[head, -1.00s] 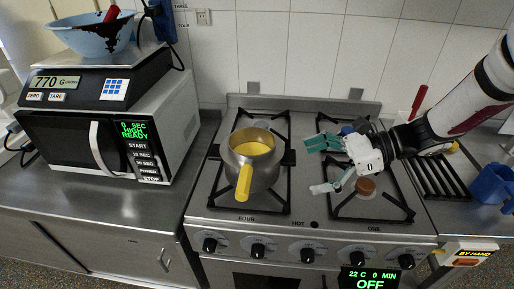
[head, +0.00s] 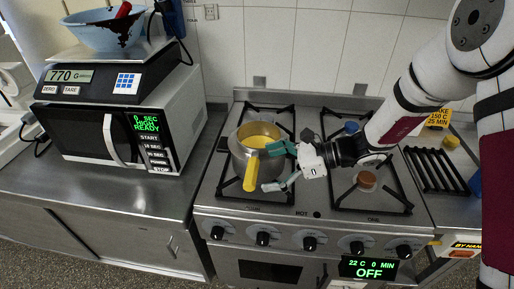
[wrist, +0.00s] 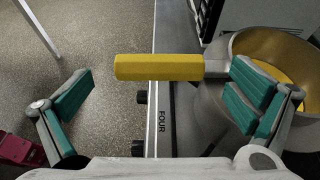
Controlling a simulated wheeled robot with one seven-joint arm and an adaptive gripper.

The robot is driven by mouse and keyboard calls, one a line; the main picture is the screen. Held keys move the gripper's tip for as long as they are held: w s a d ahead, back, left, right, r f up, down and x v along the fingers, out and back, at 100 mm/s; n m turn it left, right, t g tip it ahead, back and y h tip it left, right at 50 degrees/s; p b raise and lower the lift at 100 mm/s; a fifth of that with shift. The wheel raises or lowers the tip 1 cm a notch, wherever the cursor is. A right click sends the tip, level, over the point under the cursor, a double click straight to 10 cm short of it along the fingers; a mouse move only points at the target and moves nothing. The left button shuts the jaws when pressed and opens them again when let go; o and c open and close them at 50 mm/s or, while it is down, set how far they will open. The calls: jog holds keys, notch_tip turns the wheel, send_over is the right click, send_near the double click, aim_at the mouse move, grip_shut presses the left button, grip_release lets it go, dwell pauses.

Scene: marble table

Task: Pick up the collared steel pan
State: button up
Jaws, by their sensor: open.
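The steel pan (head: 244,153) sits on the left burners of the stove, with yellow contents inside and a yellow handle (head: 251,174) pointing toward the front. It also shows at the right of the wrist view (wrist: 236,44), where its yellow handle (wrist: 158,67) lies across the space ahead of my fingers. My gripper (head: 274,168) is open, just right of the pan and handle. In the wrist view its teal-padded fingers (wrist: 158,101) are wide apart. The right finger overlaps the pan's side in that view; I cannot tell whether it touches.
The stove (head: 306,222) has black grates and front knobs. A microwave (head: 120,130) with a scale (head: 110,84) and blue bowl (head: 100,30) stands at left. The counter (head: 150,187) between is clear.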

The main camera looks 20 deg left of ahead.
jog(key=shift+x, duration=1.25)
jog(key=c, duration=1.2)
jog(key=shift+o, duration=0.2)
